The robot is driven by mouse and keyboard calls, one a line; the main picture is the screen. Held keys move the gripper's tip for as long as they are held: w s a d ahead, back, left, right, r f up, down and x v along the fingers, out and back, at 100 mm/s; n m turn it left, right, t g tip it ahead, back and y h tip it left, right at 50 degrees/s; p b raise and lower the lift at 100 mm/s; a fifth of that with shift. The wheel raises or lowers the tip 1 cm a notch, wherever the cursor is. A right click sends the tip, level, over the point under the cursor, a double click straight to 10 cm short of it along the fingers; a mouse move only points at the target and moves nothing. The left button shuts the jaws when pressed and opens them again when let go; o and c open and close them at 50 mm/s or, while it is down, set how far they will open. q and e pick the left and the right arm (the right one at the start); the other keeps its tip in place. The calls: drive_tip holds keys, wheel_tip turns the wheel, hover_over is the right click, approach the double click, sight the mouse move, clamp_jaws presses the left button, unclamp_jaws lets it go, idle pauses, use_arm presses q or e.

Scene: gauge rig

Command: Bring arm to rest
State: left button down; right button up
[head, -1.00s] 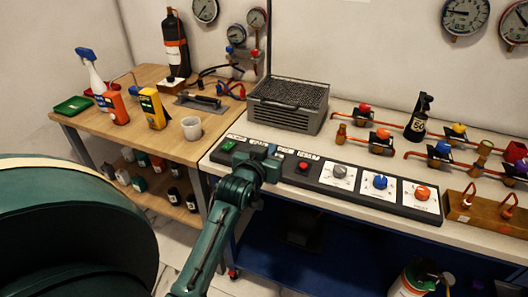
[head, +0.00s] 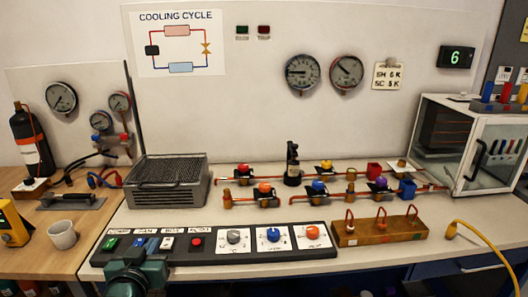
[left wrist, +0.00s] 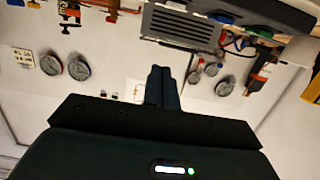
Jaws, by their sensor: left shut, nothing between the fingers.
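My left arm, dark green, comes in at the bottom left of the head view. Its gripper (head: 143,258) is over the front edge of the bench, by the left part of the black control panel (head: 215,254). In the left wrist view the two dark fingers (left wrist: 163,74) are together with nothing between them. Whether the gripper touches the panel cannot be told. My right gripper is not in view.
A grey condenser box (head: 167,185) stands behind the panel. Pipes with coloured valves (head: 318,187) run to the right. A wooden block with red loops (head: 380,229) is at the front right, near a glass-doored cabinet (head: 490,155). A white cup (head: 62,235) is left.

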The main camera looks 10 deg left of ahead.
use_arm(q)
drive_tip(key=s+d+f+m+g+h+p, duration=0.2)
drive_tip(key=s+d+f+m+g+h, duration=0.2)
drive_tip(key=s+d+f, duration=1.3)
drive_tip(key=s+d+m+h, duration=0.1)
drive_tip(key=h, duration=0.2)
drive_tip(key=shift+g, duration=0.4)
drive_tip(key=shift+f, duration=0.1)
